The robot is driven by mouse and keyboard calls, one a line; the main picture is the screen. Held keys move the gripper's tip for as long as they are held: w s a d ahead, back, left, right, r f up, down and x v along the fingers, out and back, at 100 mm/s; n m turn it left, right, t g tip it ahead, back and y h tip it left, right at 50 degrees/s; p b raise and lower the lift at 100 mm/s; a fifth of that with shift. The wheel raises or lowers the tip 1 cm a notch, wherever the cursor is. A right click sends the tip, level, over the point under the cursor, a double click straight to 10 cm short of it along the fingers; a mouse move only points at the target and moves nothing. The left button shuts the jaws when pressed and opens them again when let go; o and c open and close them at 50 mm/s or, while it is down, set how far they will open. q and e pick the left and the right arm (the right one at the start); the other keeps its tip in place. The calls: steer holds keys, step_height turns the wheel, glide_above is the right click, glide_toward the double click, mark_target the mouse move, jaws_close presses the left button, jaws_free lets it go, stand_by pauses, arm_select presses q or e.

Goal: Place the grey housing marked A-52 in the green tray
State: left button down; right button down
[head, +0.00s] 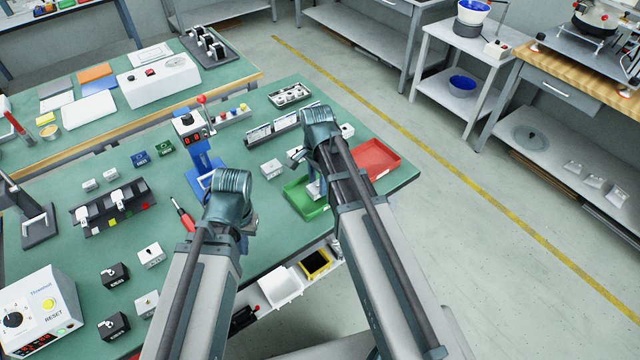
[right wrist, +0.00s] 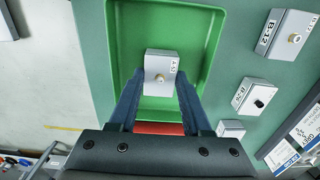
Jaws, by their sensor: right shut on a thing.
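The grey housing marked A-52 (right wrist: 160,72) is between the fingers of my right gripper (right wrist: 160,88) in the right wrist view. The gripper is shut on it. The housing lies within the outline of the green tray (right wrist: 207,30); I cannot tell whether it touches the tray floor. In the head view the green tray (head: 297,202) is partly hidden by my right arm, with the right gripper (head: 316,188) over it. My left gripper (head: 243,236) is mostly hidden behind its own wrist, so its jaws do not show.
A red tray (head: 378,160) stands right of the green tray. Black housings (head: 115,276) lie at left.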

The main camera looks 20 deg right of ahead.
mark_target(318, 185)
arm_select(q)
steer(key=shift+f, duration=0.15)
arm_select(e)
steer(key=shift+f, duration=0.2)
steer(key=shift+c, duration=1.8)
jaws_free()
steer(key=shift+r, duration=0.15)
step_height(318, 185, up, 12)
steer(key=p, duration=1.2)
arm_select(q)
step_height(318, 185, up, 12)
arm_select(e)
steer(key=s+a+n+h, duration=0.1)
steer(key=s+a+n, duration=0.9)
steer(key=s+n, duration=0.4)
steer(key=n, duration=0.3)
steer(key=shift+s+a+n, duration=0.2)
steer(key=shift+a+n, duration=0.15)
steer(key=shift+n, duration=0.05)
steer(key=shift+r, duration=0.1)
